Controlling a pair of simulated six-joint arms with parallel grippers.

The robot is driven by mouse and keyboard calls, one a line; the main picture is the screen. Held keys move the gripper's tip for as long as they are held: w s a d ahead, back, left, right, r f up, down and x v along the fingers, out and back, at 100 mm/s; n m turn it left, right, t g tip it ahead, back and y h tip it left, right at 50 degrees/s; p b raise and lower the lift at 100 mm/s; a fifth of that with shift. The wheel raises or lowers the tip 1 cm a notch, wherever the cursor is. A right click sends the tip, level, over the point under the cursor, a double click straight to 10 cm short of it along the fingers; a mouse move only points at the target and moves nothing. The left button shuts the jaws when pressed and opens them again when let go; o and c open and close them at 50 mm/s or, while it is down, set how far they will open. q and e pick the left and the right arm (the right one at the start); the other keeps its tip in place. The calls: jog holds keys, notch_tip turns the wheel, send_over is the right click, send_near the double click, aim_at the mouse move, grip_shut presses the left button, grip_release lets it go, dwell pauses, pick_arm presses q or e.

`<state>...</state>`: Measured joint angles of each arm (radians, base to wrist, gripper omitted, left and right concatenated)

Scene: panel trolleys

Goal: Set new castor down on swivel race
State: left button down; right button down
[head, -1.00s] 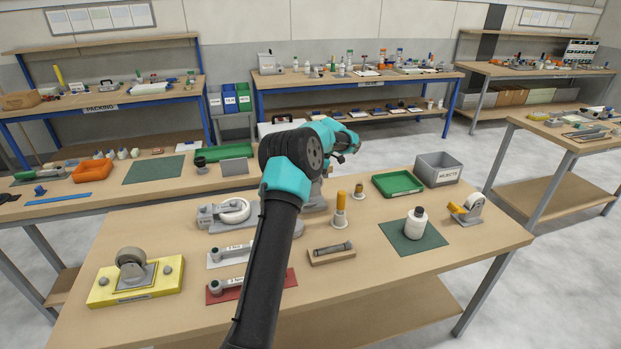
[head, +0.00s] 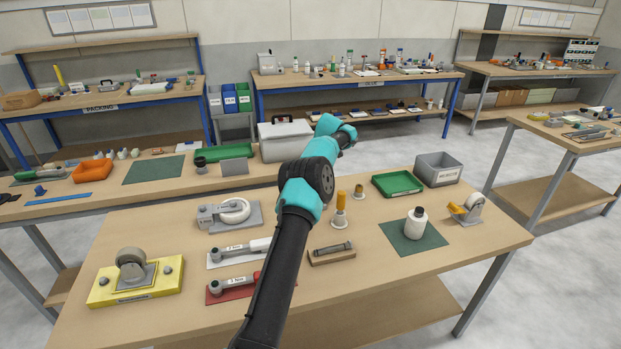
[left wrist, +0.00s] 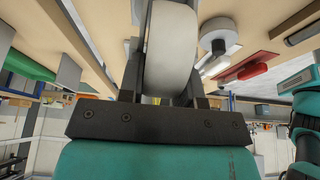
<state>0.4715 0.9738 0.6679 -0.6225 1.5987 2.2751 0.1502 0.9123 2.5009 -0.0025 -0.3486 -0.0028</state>
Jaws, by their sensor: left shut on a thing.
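My left gripper (left wrist: 170,90) is shut on a castor (left wrist: 172,45), seen close up in the left wrist view as a wide cream wheel between dark fingers. In the head view my own arm hides the gripper and the castor. A white ring on a grey plate (head: 254,222) lies left of my arm; it may be the swivel race, but I cannot tell. Another castor (head: 131,265) stands on a yellow fixture (head: 105,292) at the left. A castor with an orange part (head: 468,208) stands at the right. My right gripper is not in view.
Wrenches lie on a white tray (head: 217,262) and a red tray (head: 217,297).

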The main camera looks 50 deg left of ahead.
pick_arm(q)
jog(key=shift+f, duration=1.7)
jog(key=shift+f, duration=0.2)
jog(key=c, duration=0.8)
grip_release()
